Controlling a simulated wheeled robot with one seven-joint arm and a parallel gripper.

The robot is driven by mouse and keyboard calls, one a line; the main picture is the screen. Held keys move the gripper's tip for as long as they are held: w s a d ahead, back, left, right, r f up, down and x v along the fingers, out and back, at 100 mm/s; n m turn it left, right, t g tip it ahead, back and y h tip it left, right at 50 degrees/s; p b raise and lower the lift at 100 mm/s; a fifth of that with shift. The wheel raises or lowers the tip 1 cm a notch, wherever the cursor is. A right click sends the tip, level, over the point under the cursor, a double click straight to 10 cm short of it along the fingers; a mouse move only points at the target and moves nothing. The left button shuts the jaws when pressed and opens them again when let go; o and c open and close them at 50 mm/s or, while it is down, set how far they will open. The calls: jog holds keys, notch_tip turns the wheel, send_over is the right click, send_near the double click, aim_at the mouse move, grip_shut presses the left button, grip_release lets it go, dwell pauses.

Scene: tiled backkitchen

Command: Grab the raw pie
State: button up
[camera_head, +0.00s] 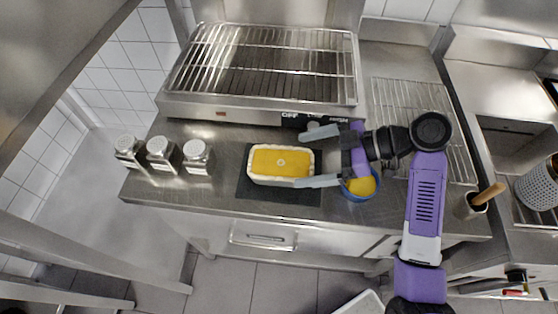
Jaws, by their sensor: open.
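The raw pie (281,162) is a rectangular dish with a pale crust rim and a smooth yellow-orange filling. It sits on a dark mat (270,195) on the steel counter. My gripper (318,157) comes in from the right. Its two pale fingers are spread apart and point left, one above and one below the right end of the pie. The lower finger's tip overlaps the pie's lower right corner in the picture. I cannot tell whether it touches. The gripper holds nothing.
A blue bowl (360,194) with yellow content stands under my gripper. Several shakers (196,156) stand at the left. A grill with a wire rack (265,60) is behind the pie. A wire rack (405,95) lies at the right, near a container with a wooden handle (478,203).

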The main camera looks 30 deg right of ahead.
aim_at(284, 163)
jog(key=shift+p+x, duration=0.9)
jog(key=shift+x, duration=2.65)
jog(key=shift+s+a+r, duration=0.1)
jog(key=shift+s+a, duration=0.05)
jog(key=shift+r, duration=0.1)
jog(key=c, duration=2.1)
